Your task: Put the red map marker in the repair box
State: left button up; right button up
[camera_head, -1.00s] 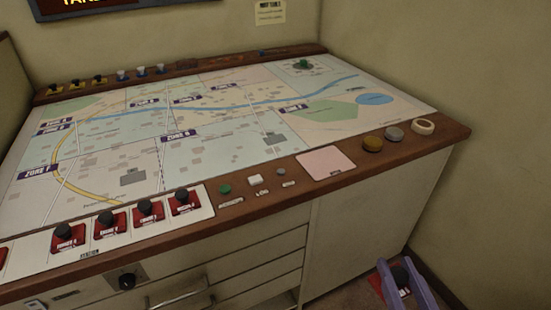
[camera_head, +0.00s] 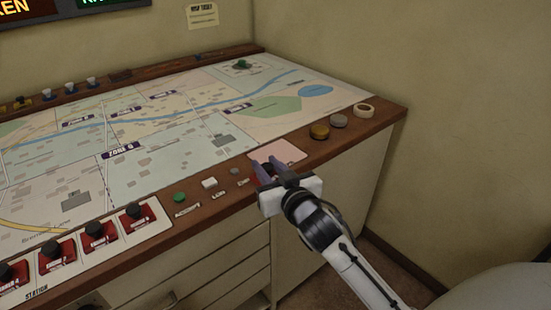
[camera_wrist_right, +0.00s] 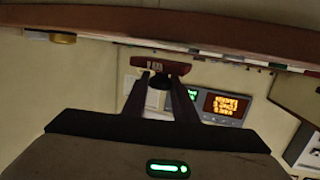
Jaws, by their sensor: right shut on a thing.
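My right gripper (camera_head: 267,167) is shut on a red map marker with a black knob. In the right wrist view the marker's red base (camera_wrist_right: 160,64) shows beyond the fingertips, with its black knob (camera_wrist_right: 157,84) between them. In the head view the fingers mostly hide the marker and overlap the lower left part of a pink square (camera_head: 291,152) on the console's front edge. Its label is hidden or too small to read, so I cannot tell if it is the repair box. The marker looks raised off the surface. My left gripper is not in view.
Several red markers with black knobs (camera_head: 139,214) stand on the white station strip at lower left. Green (camera_head: 180,197) and white (camera_head: 209,183) buttons lie left of my gripper. Yellow (camera_head: 320,131) and grey (camera_head: 338,121) discs and a white ring (camera_head: 364,110) lie right of it.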

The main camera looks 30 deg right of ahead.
jog(key=w+d+r+m+h, duration=0.2)
jog(key=w+d+r, duration=0.5)
jog(key=w+d, duration=0.2)
jog(key=b, duration=0.1)
send_over(277, 155)
jog(key=shift+g, duration=0.3)
notch_tip(277, 155, down, 5)
jog(key=shift+r, duration=0.1)
jog(key=shift+f+b, duration=0.45)
jog(key=shift+f, duration=1.75)
jog(key=shift+f, duration=0.15)
jog(key=o, duration=1.1)
jog(key=shift+c, duration=0.2)
jog(key=v, duration=1.2)
jog(key=shift+a, duration=0.1)
